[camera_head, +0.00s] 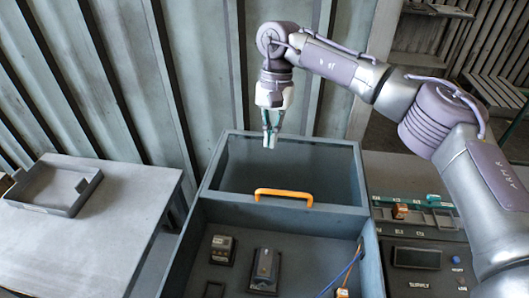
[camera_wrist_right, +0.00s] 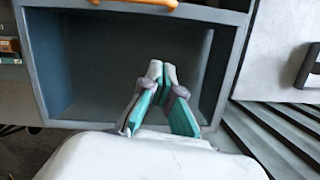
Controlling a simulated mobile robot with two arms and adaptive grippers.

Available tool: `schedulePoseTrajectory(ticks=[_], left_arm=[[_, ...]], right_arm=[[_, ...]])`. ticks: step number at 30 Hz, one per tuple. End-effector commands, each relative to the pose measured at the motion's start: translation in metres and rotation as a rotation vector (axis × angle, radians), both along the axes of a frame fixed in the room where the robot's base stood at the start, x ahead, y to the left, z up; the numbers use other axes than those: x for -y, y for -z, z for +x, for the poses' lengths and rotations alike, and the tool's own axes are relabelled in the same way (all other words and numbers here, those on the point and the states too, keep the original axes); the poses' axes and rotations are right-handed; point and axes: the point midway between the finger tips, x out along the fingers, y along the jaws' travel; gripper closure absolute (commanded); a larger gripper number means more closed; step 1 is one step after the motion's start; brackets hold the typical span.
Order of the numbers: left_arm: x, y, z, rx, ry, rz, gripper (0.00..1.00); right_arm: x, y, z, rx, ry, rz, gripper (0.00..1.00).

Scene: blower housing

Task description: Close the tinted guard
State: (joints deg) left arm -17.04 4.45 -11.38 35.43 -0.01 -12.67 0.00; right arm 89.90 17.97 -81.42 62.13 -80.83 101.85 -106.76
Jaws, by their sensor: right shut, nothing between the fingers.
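The tinted guard (camera_head: 290,165) is a dark panel at the far half of the grey blower housing (camera_head: 212,170). An orange handle (camera_head: 283,194) runs along its near edge. The near half of the housing is uncovered. My right gripper (camera_head: 270,142) points down at the far edge of the guard, away from the handle, shut and empty. I cannot tell whether its tips touch the guard. In the right wrist view the shut fingertips (camera_wrist_right: 158,70) show in front of the dark panel (camera_wrist_right: 100,75), with part of the handle (camera_wrist_right: 135,3) at the top edge. My left gripper is out of view.
Inside the uncovered half are two dark block-shaped parts (camera_head: 265,266) and blue and orange wires (camera_head: 348,270). A control panel (camera_head: 415,230) stands to the right. A grey table (camera_head: 110,225) with a shallow tray (camera_head: 40,205) is at left. A ribbed wall stands close behind.

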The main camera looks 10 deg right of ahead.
Motion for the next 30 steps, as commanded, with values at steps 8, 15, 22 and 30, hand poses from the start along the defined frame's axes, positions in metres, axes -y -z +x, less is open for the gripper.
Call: schedulePoseTrajectory(ticks=[8, 15, 22, 30], left_arm=[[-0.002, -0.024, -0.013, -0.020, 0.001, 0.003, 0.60], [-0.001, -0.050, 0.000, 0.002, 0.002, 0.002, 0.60], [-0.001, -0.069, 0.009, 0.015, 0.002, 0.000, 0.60], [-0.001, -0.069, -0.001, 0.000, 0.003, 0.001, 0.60]], right_arm=[[-0.006, 0.047, -0.013, -0.008, 0.000, 0.000, 1.00], [-0.014, 0.087, -0.027, -0.005, -0.001, 0.003, 1.00], [-0.027, 0.088, -0.052, -0.004, 0.001, 0.004, 1.00], [-0.030, 0.091, -0.057, -0.003, 0.003, 0.003, 1.00]])
